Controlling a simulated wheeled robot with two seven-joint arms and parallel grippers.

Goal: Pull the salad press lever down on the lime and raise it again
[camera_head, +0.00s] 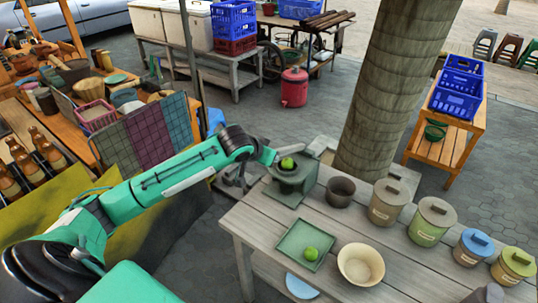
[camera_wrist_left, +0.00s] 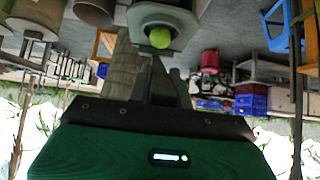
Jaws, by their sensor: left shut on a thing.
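The green salad press (camera_head: 291,184) stands at the back left of the wooden table, with a lime (camera_head: 287,163) in its top opening. The lime also shows in the left wrist view (camera_wrist_left: 160,38), where the press is upside down. My left gripper (camera_head: 268,155) is beside the top of the press, on its left. In the left wrist view its fingers (camera_wrist_left: 157,80) are close together just short of the lime, shut on the slim grey lever, which they mostly hide. A second lime (camera_head: 311,254) lies in a square green tray (camera_head: 289,253). My right gripper is not in view.
A dark cup (camera_head: 341,190) stands right of the press, and a cream bowl (camera_head: 361,265) is right of the tray. Several lidded canisters (camera_head: 429,221) line the table's right side. A thick trunk (camera_head: 400,80) rises behind the table.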

